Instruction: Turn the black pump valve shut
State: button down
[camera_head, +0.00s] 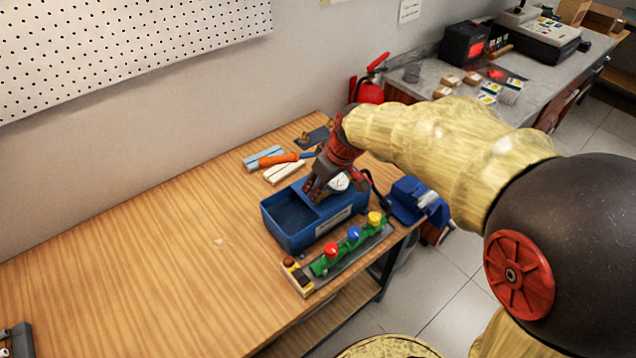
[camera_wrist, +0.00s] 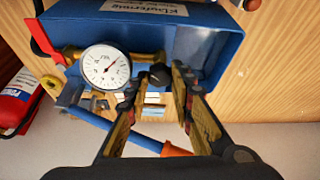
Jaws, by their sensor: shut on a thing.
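The blue pump box (camera_head: 283,237) stands on the wooden workbench, and its blue body also shows in the wrist view (camera_wrist: 140,32). A round white pressure gauge (camera_wrist: 105,67) and a red lever (camera_wrist: 44,42) are on its fittings. The black pump valve (camera_wrist: 159,75) is a small dark knob to the right of the gauge in the wrist view. My gripper (camera_wrist: 158,82) is shut on this knob, with one finger on either side. In the head view my gripper (camera_head: 318,190) reaches down into the box's far end and hides the valve.
A strip with red, blue and yellow knobs (camera_head: 338,253) lies in front of the box. A blue vise (camera_head: 407,199) is at the bench's right edge. An orange-handled tool (camera_head: 280,159) and pale blocks (camera_head: 285,172) lie behind. The bench's left side is mostly clear.

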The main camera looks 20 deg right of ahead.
jog(key=m+p, duration=0.1)
jog(key=m+h+p, duration=0.1)
jog(key=shift+a+r+m, duration=0.15)
jog(key=shift+r+m, duration=0.05)
jog(key=shift+m, duration=0.1)
jog(key=shift+a+f+m+h+p, duration=0.1)
jog(key=shift+m+h+p, duration=0.4)
jog(key=shift+m+p, duration=0.5)
jog(key=m+h+b, duration=0.1)
jog(key=m, duration=0.2)
jog(key=shift+f+b, duration=0.2)
jog(key=shift+b, duration=0.1)
jog(key=shift+a+m+h+b, duration=0.1)
jog(key=shift+m+h+b, duration=0.4)
jog(key=shift+m+b, duration=0.7)
jog(key=shift+m, duration=0.3)
jog(key=c, duration=1.6)
grip_release()
jog(key=shift+r, duration=0.1)
jog(key=shift+o, duration=0.2)
